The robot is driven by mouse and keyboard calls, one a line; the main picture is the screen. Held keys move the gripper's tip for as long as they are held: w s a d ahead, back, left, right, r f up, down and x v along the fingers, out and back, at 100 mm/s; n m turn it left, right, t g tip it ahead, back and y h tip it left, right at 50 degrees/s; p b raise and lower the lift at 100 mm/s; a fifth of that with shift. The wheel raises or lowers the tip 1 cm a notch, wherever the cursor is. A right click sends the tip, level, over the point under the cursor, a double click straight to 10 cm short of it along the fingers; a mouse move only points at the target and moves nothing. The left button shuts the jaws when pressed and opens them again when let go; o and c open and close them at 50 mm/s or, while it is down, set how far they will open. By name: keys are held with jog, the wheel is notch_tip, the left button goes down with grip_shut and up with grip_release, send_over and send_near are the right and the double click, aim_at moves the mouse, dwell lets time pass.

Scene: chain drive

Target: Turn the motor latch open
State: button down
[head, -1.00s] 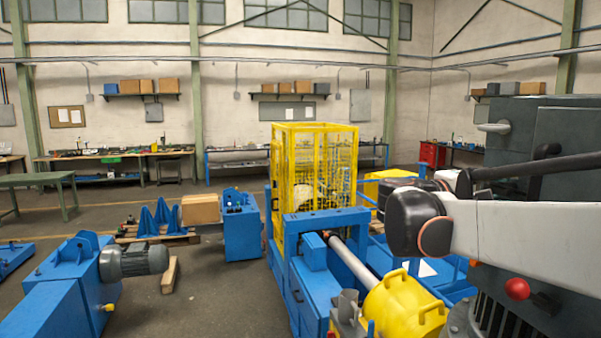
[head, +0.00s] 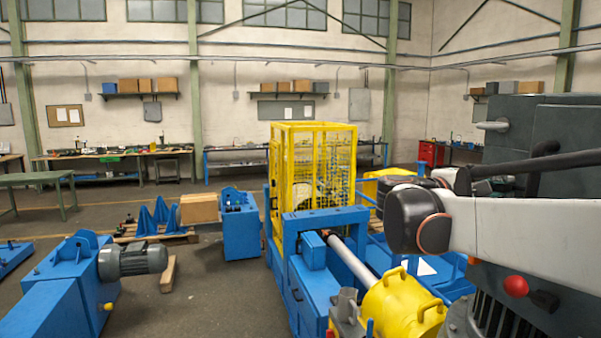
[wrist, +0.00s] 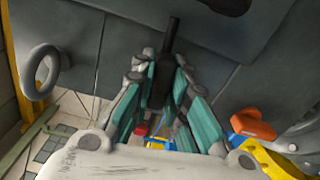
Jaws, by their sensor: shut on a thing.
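A black latch handle (wrist: 168,50) stands out against a dark grey panel in the wrist view. My gripper (wrist: 165,68) has its teal-padded fingers on both sides of this handle and is shut on it. The handle's lower part runs down between the fingers and is partly hidden by them. In the head view my white arm with its black joint reaches across the right side, and the gripper and latch cannot be made out clearly there.
A dark grey machine housing (head: 560,125) fills the right of the head view. A grey ring (wrist: 40,72) is at left in the wrist view, and an orange part (wrist: 253,124) at right. A yellow cylinder (head: 395,305) and yellow cage (head: 312,165) stand left of my arm.

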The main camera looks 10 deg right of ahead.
jog(key=n, duration=0.4)
jog(key=shift+s+b, duration=0.1)
jog(key=shift+b, duration=0.2)
jog(key=n, duration=0.4)
jog(key=shift+a, duration=0.1)
jog(key=n, duration=0.4)
jog(key=shift+r+n+b, duration=0.1)
jog(key=shift+n+b, duration=0.2)
jog(key=shift+b, duration=0.1)
jog(key=shift+r+n, duration=0.1)
jog(key=shift+n, duration=1.9)
jog(key=c, duration=1.7)
grip_release()
jog(key=shift+o, duration=0.7)
jog(key=shift+w, duration=0.2)
